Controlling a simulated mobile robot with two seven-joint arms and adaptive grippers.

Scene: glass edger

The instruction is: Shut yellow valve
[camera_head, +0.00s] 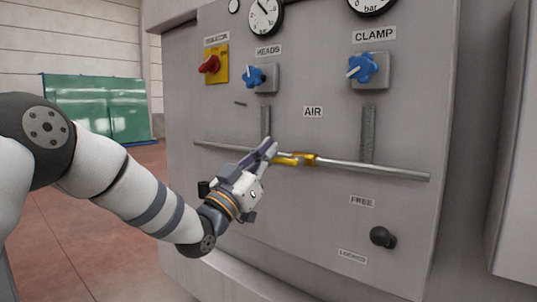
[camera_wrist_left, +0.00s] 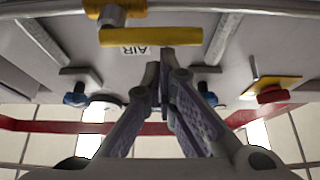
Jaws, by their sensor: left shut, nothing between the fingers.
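The yellow valve handle (camera_head: 285,161) is on a brass valve body (camera_head: 306,159) on the horizontal pipe of the grey panel. The handle lies roughly along the pipe, pointing left from the body in the head view. In the left wrist view the handle (camera_wrist_left: 130,38) is a yellow bar nearly parallel to the pipe, with the brass body (camera_wrist_left: 112,14) at its left end. My left gripper (camera_head: 270,150) is shut and empty, its fingertips close to the handle's free end. I cannot tell whether they touch it. The fingers partly hide that end in the head view.
The pipe (camera_head: 375,170) crosses the panel. Blue knobs (camera_head: 362,68) and (camera_head: 254,77), a red switch (camera_head: 209,64) and gauges (camera_head: 266,17) are above. A black knob (camera_head: 383,237) is at lower right. A green glass rack (camera_head: 98,105) stands behind at left.

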